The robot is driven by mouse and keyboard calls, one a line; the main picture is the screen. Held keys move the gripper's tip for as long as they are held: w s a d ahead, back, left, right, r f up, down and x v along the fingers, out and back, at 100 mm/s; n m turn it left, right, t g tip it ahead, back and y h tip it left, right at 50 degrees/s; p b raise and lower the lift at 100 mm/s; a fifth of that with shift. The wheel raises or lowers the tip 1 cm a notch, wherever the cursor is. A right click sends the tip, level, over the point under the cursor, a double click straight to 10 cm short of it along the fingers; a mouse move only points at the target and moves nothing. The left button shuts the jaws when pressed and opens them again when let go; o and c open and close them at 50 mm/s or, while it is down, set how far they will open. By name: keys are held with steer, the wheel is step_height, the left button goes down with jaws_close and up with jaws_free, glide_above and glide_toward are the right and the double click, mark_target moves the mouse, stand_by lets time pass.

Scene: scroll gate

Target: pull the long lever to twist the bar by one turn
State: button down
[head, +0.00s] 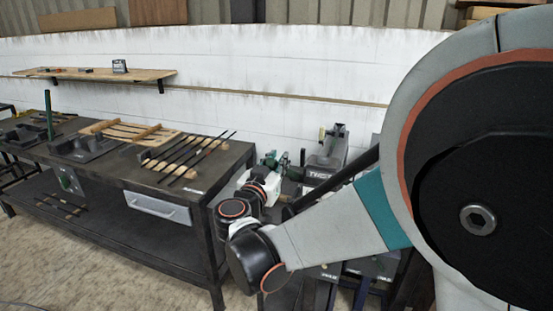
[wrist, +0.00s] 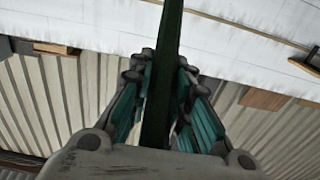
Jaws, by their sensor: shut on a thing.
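My gripper (wrist: 162,68) is shut on the long lever (wrist: 166,30), a dark green bar that runs up between its two fingers in the wrist view. The lever passes out of the top of that view, so its far end is hidden. In the head view my gripper (head: 270,160) is small, beside the dark machine (head: 325,165) to the right of the workbench. My own arm hides part of this machine. The bar being twisted cannot be made out in either view.
A wooden shelf (head: 100,74) hangs on the white wall behind. Bare floor lies in front.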

steer(key=shift+w+r+p, duration=0.15)
steer(key=shift+r+p, duration=0.1)
steer(key=shift+p, duration=0.05)
